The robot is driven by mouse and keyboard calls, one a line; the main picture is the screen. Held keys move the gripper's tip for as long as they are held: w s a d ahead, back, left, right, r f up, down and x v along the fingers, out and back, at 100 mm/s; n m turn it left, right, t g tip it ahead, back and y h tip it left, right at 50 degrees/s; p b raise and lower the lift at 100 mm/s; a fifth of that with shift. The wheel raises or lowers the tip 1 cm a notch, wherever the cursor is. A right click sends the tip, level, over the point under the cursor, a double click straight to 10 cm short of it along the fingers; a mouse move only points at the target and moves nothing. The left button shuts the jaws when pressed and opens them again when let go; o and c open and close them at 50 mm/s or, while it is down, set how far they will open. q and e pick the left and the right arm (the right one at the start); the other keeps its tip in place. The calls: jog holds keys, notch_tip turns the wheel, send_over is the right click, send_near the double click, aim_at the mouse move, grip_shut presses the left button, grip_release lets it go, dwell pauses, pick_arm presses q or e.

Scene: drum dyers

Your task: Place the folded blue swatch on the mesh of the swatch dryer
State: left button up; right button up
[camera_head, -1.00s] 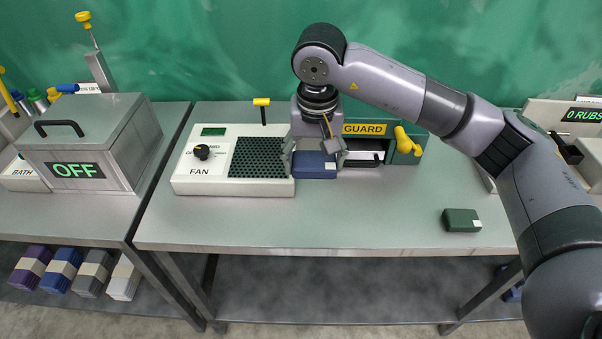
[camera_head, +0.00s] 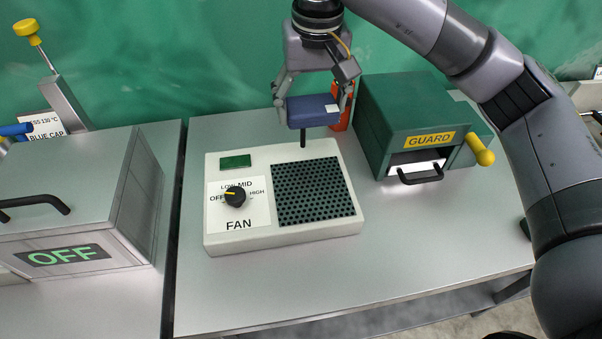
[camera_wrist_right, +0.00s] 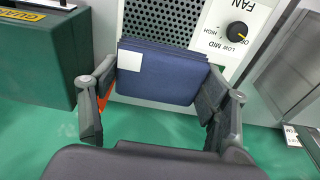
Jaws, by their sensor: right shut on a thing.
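The folded blue swatch (camera_head: 308,111), with a small white label, is pinched between the two fingers of my right gripper (camera_head: 313,114). It is held in the air over the back edge of the swatch dryer (camera_head: 284,238), a white box with a fan dial (camera_head: 235,196). The dryer's dark mesh (camera_head: 313,192) is bare. In the right wrist view the swatch (camera_wrist_right: 163,76) lies between the fingers of the right gripper (camera_wrist_right: 155,92), with part of the mesh (camera_wrist_right: 160,20) visible beyond it. My left gripper is not in view.
A green guard box (camera_head: 410,120) with a yellow handle stands right of the dryer. An orange-red object (camera_head: 341,108) is behind the swatch. A grey bath box (camera_head: 85,200) showing OFF is at the left. The table in front of the dryer is clear.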

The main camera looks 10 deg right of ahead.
notch_tip(320, 180, down, 6)
jog(key=p, duration=0.3)
send_over(311, 187)
jog(key=f, duration=0.9)
jog(key=shift+s+f, duration=0.2)
notch_tip(311, 187, down, 4)
jog(key=shift+r+p, duration=0.15)
jog(key=shift+p, duration=0.55)
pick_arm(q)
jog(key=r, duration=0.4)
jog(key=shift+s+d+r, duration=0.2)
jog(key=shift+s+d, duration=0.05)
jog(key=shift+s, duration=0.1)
pick_arm(e)
jog(key=shift+f+b, duration=0.35)
jog(key=shift+b, duration=0.05)
jog(key=o, duration=1.1)
jog(key=shift+r, duration=0.1)
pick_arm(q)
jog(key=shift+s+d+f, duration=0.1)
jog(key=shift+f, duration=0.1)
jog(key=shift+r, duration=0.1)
pick_arm(e)
jog(key=shift+r, duration=0.1)
